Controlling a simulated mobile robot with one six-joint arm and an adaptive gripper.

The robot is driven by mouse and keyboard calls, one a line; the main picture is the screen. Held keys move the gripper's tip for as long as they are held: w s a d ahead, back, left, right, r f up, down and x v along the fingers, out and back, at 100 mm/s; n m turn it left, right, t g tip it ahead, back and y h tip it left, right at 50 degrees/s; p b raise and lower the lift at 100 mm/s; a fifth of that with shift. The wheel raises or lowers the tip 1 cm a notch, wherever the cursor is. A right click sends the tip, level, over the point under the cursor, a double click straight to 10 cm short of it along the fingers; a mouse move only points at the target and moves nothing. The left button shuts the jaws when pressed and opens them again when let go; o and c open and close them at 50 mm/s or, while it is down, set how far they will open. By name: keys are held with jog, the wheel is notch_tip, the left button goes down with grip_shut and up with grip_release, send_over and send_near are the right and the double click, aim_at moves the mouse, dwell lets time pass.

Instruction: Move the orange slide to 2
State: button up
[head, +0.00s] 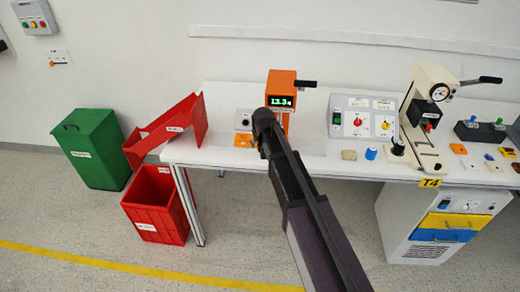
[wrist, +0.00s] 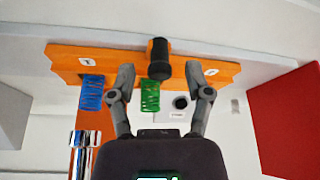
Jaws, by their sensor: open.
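In the wrist view an orange plate (wrist: 120,62) spans the top, with a white label on each side: the left one looks like a 1, the right one is too blurred to read surely. A black cylindrical knob (wrist: 159,66) stands at the plate's middle. A blue spring (wrist: 91,94) and a green spring (wrist: 150,96) show below it. My gripper (wrist: 162,80) is open, its fingers on either side of the knob and apart from it. In the head view my gripper hides much of the orange stand (head: 282,84), which has a lit display; which part slides is unclear.
A grey panel with buttons (head: 362,118) stands right of the orange stand, and a cream press (head: 428,100) stands farther right. Loose small blocks lie near the table front (head: 312,163). A red sloped tray (head: 180,128) and a red bin (head: 156,205) are left.

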jog(key=shift+w+f, duration=0.15)
jog(key=shift+f, duration=0.3)
grip_shut()
